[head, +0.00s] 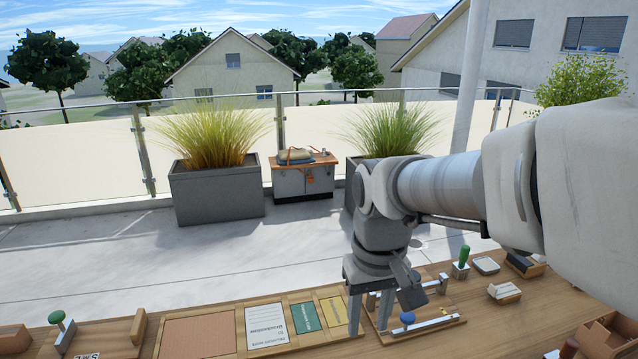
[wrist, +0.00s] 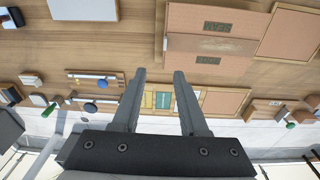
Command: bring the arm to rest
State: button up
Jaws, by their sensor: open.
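My gripper (head: 369,326) hangs from my arm over the wooden table (head: 455,340) in the head view, its fingers pointing down. In the wrist view its two fingers (wrist: 160,75) are apart with nothing between them. The gripper is open and empty. In the head view it overlaps the space between a yellow card (head: 333,312) and a board with a blue knob (head: 407,318). Its exact height above the table is hard to tell. My forearm stretches in from the right and hides part of the table.
A green card (head: 306,316) and a white card (head: 266,325) lie left of the gripper. Green-handled tools stand at the left (head: 56,318) and right (head: 463,256). Planters (head: 216,195) and a grey cabinet (head: 303,184) stand beyond the table. The terrace floor between is clear.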

jog(key=s+d+r+m+t, duration=0.1)
jog(key=s+d+r+t, duration=0.1)
jog(key=s, duration=0.3)
jog(key=s+d+r+m+t, duration=0.1)
jog(key=s+d+t, duration=0.1)
jog(key=s+d, duration=0.1)
jog(key=shift+s+d+r+t, duration=0.4)
jog(key=shift+s, duration=0.5)
